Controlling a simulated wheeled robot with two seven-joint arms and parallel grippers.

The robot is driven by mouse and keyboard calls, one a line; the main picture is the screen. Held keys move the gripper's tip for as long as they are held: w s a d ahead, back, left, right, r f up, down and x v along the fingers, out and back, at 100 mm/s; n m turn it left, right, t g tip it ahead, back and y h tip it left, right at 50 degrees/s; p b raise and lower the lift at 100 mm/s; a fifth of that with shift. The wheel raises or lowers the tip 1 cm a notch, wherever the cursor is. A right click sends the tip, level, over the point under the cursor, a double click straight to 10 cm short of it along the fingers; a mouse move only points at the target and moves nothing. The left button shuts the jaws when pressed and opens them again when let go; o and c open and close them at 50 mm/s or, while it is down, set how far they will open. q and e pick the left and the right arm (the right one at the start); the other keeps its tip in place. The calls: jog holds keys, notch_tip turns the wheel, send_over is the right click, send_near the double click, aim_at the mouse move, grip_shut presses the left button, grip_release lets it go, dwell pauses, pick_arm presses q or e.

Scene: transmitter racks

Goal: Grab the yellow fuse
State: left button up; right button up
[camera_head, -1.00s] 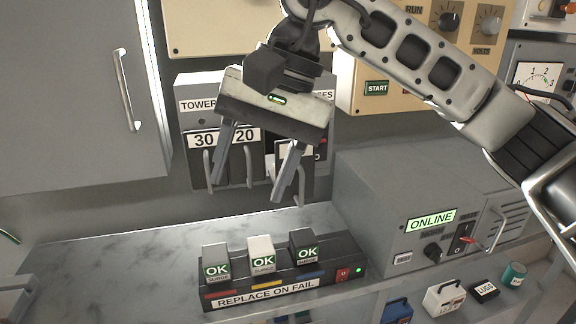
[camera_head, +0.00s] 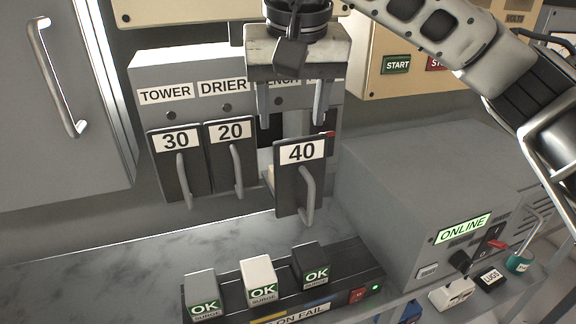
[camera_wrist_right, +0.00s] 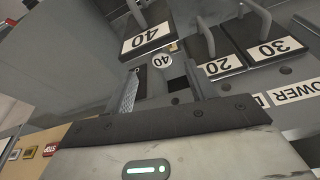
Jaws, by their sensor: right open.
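My right gripper (camera_head: 292,120) is open and empty, fingers pointing down, in front of the fuse panel (camera_head: 145,75) above the 40 holder (camera_head: 287,190). That holder stands out from the panel, handle facing out. A pale cream piece (camera_head: 270,176) shows partly behind it; most of it is hidden, and I cannot tell if it is the yellow fuse. In the right wrist view, a round pale end marked 40 (camera_wrist_right: 163,61) shows between the fingers (camera_wrist_right: 162,76), apart from both. No plainly yellow fuse shows. My left gripper is not in view.
The 30 holder (camera_head: 176,163) and 20 holder (camera_head: 230,157) sit left of the 40 holder. A black strip with several OK surge blocks (camera_head: 258,278) lies on the bench below. A grey ONLINE cabinet (camera_head: 425,180) stands right. The bench at left (camera_head: 90,285) is clear.

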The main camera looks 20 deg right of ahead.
jog(key=p+x, duration=0.1)
jog(key=x, duration=0.7)
jog(key=shift+w+f, duration=0.1)
jog(key=shift+w, duration=0.15)
jog(key=c, duration=1.1)
